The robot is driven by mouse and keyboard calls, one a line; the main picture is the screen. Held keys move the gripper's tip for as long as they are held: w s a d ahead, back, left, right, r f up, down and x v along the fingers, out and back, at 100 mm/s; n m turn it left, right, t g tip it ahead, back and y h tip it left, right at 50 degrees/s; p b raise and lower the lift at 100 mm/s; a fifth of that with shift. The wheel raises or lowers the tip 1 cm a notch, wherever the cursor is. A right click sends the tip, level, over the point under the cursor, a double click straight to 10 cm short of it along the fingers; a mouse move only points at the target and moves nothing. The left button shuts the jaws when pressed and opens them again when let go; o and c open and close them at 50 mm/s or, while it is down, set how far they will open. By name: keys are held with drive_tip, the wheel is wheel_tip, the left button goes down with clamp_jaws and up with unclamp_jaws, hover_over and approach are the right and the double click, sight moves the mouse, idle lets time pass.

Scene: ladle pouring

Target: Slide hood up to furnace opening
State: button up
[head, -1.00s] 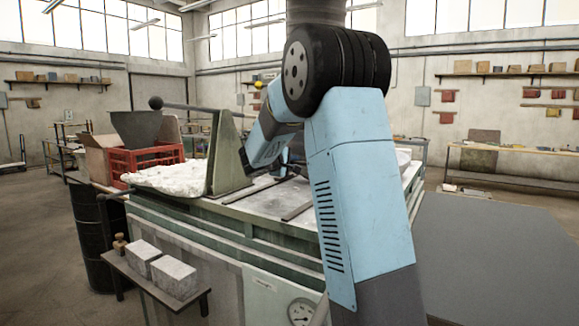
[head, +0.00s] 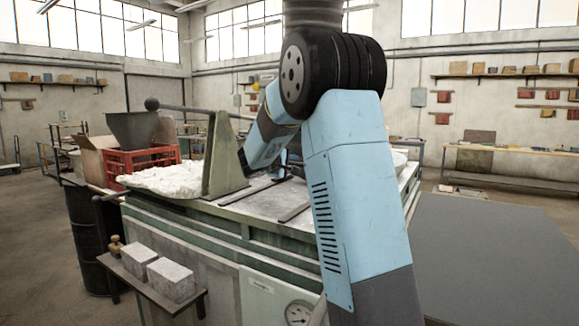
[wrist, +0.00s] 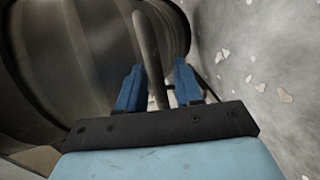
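In the wrist view, my gripper (wrist: 159,68) has its two blue fingers apart, one on each side of a thin grey bar (wrist: 147,40). A gap shows between the bar and the right finger; I cannot tell whether the left finger touches it. A large dark, curved metal body (wrist: 85,65), possibly the hood, fills the left beside the bar. In the head view, my gripper end is small and partly hidden behind my arm, low over the top of a green cabinet (head: 225,235). I cannot make out the hood or furnace opening there.
Dark rails (head: 259,189) run across the cabinet top. A green upright plate (head: 222,160) and a white rough heap (head: 165,178) are to their left. A red crate (head: 140,162) stands behind. A shelf with grey blocks (head: 171,280) juts out in front. Grey floor (head: 485,260) is clear at right.

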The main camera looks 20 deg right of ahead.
drive_tip(key=v, duration=1.3)
drive_tip(key=shift+a, duration=0.25)
drive_tip(key=shift+s, duration=0.15)
drive_tip(key=s+d+m+g+y, duration=0.2)
drive_tip(key=s+d+g, duration=0.1)
drive_tip(key=s, duration=0.8)
drive_tip(key=s+a+f+m+y, duration=0.1)
drive_tip(key=s+a+f+y, duration=0.2)
drive_tip(key=s, duration=0.6)
drive_tip(key=s+a+f+m+y, duration=0.2)
drive_tip(key=s+a+y, duration=0.1)
drive_tip(key=s, duration=0.6)
drive_tip(key=s+a+f+m+y, duration=0.1)
drive_tip(key=s+a+f+y, duration=0.2)
drive_tip(key=s, duration=0.6)
drive_tip(key=shift+a+f+m+y, duration=0.4)
drive_tip(key=shift+a+y, duration=0.25)
drive_tip(key=shift+y, duration=0.35)
drive_tip(key=shift+s, duration=0.1)
drive_tip(key=shift+c, duration=0.4)
